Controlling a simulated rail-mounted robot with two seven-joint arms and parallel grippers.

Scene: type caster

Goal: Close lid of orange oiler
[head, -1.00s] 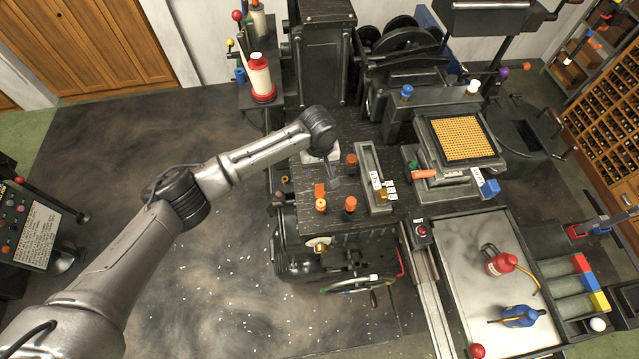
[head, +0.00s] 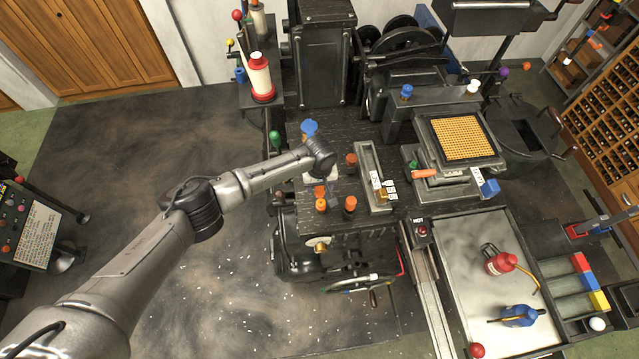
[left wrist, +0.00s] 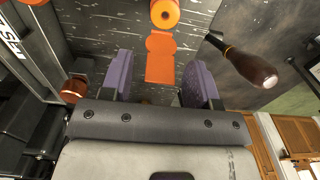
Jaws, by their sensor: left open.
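An orange oiler (head: 321,205) stands on the dark machine top, with its lid (head: 320,191) swung open as a flat flap on the far side, partly hidden by my gripper. In the left wrist view the oiler's round body (left wrist: 164,14) is at the top edge and the open lid (left wrist: 160,60) extends from it toward me. My left gripper (head: 326,184) is over the lid, pointing down. Its two purple fingers are apart, with the lid seen between their tips in the left wrist view; I cannot tell whether they touch it. My right gripper is not in view.
Other orange caps (head: 350,204) (head: 351,160) stand close by on the right. A blue cap (head: 309,128) is behind my wrist. A metal type channel (head: 372,180) lies right of the gripper. A wooden handle (left wrist: 245,65) shows at right in the wrist view.

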